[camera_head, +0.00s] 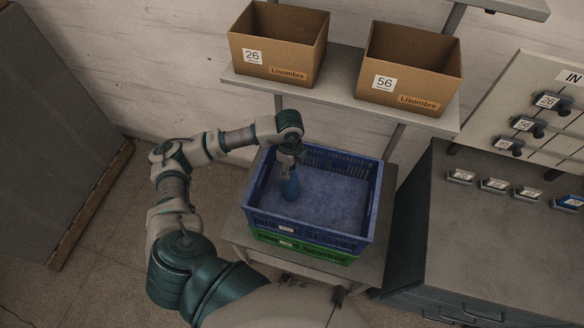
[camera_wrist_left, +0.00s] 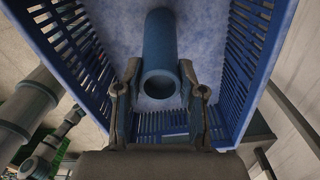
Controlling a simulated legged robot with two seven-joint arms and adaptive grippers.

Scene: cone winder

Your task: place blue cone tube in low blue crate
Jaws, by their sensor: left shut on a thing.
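The blue cone tube (camera_head: 290,187) is inside the blue crate (camera_head: 312,230), towards its left side, held by my left gripper (camera_head: 290,160). In the left wrist view the tube (camera_wrist_left: 161,50) points away from the gripper, with its open round end between the two fingers (camera_wrist_left: 160,92). The crate's slatted walls (camera_wrist_left: 262,50) rise on both sides of it. The gripper is shut on the tube. The tube's far end is near the crate floor; I cannot tell whether it touches. My right gripper is not in view.
A green crate (camera_head: 300,248) sits under the blue crate on a grey stand (camera_head: 236,228). Two cardboard boxes, 26 (camera_head: 252,57) and 56 (camera_head: 384,82), stand on a shelf (camera_head: 335,98) behind. A grey cabinet (camera_head: 480,235) is on the right.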

